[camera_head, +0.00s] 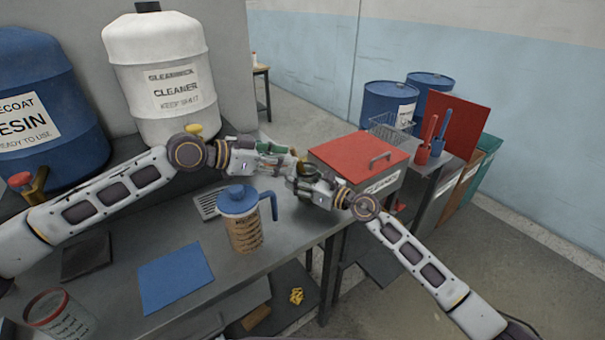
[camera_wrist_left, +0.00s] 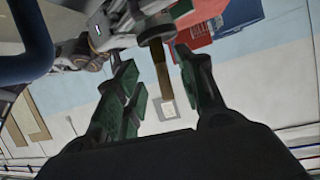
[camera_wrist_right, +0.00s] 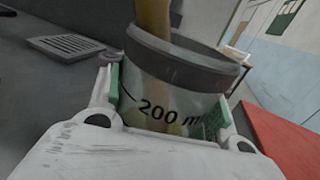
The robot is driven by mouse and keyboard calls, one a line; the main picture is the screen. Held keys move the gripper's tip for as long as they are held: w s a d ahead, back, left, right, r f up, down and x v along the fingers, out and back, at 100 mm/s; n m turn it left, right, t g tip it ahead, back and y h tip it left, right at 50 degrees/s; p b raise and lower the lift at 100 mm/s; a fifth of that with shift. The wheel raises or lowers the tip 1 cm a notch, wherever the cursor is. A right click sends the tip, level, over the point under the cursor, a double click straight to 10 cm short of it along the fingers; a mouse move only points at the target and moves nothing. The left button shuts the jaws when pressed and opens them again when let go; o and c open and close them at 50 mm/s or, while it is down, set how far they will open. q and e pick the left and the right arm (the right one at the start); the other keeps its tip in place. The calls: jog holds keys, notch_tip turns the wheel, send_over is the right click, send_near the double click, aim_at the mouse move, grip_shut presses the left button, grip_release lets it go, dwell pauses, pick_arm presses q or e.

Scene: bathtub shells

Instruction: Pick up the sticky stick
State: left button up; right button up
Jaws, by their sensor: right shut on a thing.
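My right gripper (camera_head: 300,182) is shut on a clear cup (camera_wrist_right: 165,98) with a dark rim and "200 m" lettering, above the front right end of the bench. The brownish-yellow stick (camera_wrist_right: 153,18) stands in the cup and sticks out above its rim. In the left wrist view the stick (camera_wrist_left: 161,74) shows between the fingers of my left gripper (camera_head: 289,156). Those fingers are apart, with space visible on both sides of the stick. In the head view the grippers largely hide the cup and stick.
A brown jug with a blue lid (camera_head: 246,230) stands on the bench close below the grippers. A red-lidded bin (camera_head: 360,150) is just right of them. A white cleaner drum (camera_head: 160,65) is behind the left arm. A blue mat (camera_head: 175,277) lies at front left.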

aim_at(303, 173)
pick_arm(q)
jog(key=shift+x, duration=2)
jog(key=shift+a+f, duration=0.1)
grip_shut()
